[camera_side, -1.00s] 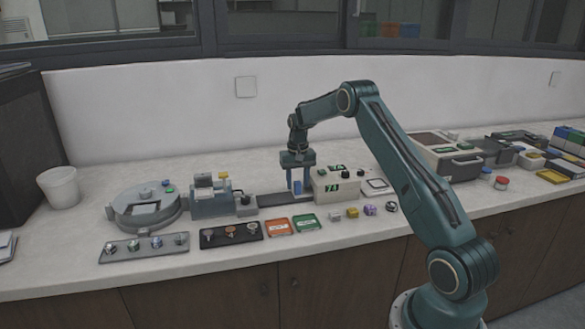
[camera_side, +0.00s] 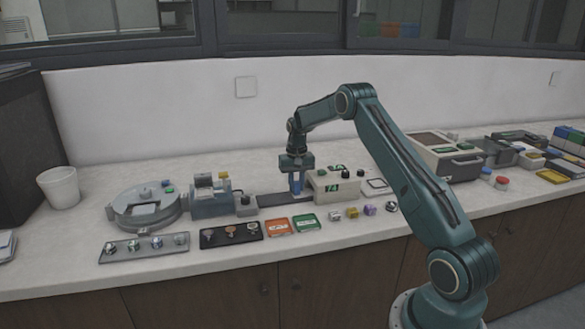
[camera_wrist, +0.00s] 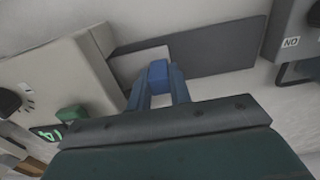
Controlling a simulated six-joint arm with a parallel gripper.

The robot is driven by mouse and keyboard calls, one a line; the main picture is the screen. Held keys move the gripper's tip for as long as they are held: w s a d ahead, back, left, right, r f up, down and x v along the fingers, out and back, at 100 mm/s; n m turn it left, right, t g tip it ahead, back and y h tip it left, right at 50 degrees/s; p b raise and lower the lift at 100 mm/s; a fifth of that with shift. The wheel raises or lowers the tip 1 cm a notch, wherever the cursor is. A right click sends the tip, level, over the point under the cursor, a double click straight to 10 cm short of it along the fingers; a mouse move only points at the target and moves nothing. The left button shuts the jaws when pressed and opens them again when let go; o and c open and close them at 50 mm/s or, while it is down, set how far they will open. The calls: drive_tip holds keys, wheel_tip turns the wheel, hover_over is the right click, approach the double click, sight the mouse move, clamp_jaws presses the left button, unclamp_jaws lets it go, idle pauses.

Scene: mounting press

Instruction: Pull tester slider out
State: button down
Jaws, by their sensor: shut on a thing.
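The tester is a cream box (camera_side: 336,185) with black knobs and a green display, right of my gripper in the side view. It also shows at the left of the wrist view (camera_wrist: 62,82). The slider is a light plate with a blue block handle (camera_wrist: 158,74), beside the tester's face. My gripper (camera_side: 297,189) points down at the tester's left side. In the wrist view its blue fingers (camera_wrist: 158,92) are shut on the blue handle. The fingers hide part of the handle and plate, and how far the slider extends from the tester is hard to tell.
A dark flat strip (camera_side: 280,199) runs left from the tester to a grey machine (camera_side: 210,200). Orange (camera_side: 279,227) and green (camera_side: 306,223) trays lie in front. A round grey device (camera_side: 146,207) stands further left.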

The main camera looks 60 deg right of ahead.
drive_tip(key=w+a, duration=0.8)
drive_tip(key=shift+w+a, duration=0.1)
drive_tip(key=shift+w, duration=0.1)
drive_tip(key=c, duration=1.3)
unclamp_jaws()
drive_tip(key=shift+r, duration=0.1)
drive_tip(key=shift+s+r, duration=0.1)
drive_tip(key=shift+r, duration=3.85)
